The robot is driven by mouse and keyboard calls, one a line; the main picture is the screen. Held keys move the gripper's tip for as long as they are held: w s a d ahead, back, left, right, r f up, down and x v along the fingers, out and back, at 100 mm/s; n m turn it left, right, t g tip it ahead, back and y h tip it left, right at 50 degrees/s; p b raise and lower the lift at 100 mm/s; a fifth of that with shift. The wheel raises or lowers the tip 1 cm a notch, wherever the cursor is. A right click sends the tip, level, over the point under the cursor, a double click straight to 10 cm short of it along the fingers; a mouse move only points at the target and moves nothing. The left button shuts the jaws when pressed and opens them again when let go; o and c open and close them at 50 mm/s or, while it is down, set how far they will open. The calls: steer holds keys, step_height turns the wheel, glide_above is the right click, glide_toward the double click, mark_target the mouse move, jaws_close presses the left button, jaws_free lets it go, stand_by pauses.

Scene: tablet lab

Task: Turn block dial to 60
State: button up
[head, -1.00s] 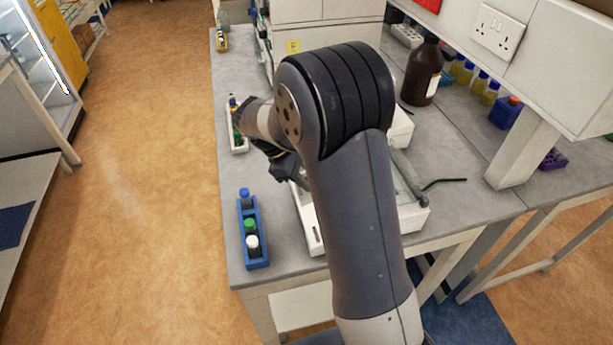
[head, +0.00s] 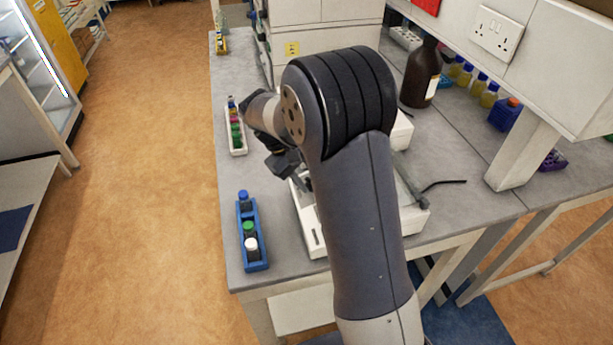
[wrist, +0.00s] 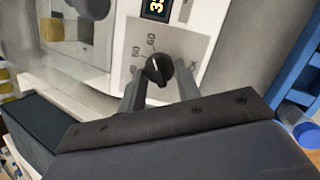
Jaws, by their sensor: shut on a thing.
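The block dial (wrist: 157,66) is a small black knob with a white pointer line on a pale panel of the white block heater. In the wrist view the line points up and slightly left, toward the printed numbers, one of which looks like 60. My gripper (wrist: 160,76) has one finger on each side of the knob and is shut on it. In the head view the heater (head: 313,236) is partly hidden behind my arm, and the dial is hidden.
A blue rack (head: 252,237) with capped vials stands left of the heater. A white rack (head: 236,137) of vials stands farther back. A brown bottle (head: 421,72) is at the back right. A cable (head: 444,183) lies on the bench. The floor left of the bench is clear.

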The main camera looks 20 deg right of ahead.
steer(key=o, duration=1)
steer(key=shift+c, duration=0.2)
steer(key=v, duration=1)
steer(key=shift+r+b, duration=0.4)
steer(key=shift+f, duration=0.15)
steer(key=x, duration=1)
steer(key=shift+p, duration=0.4)
steer(key=shift+f, duration=0.3)
steer(key=shift+n, duration=0.3)
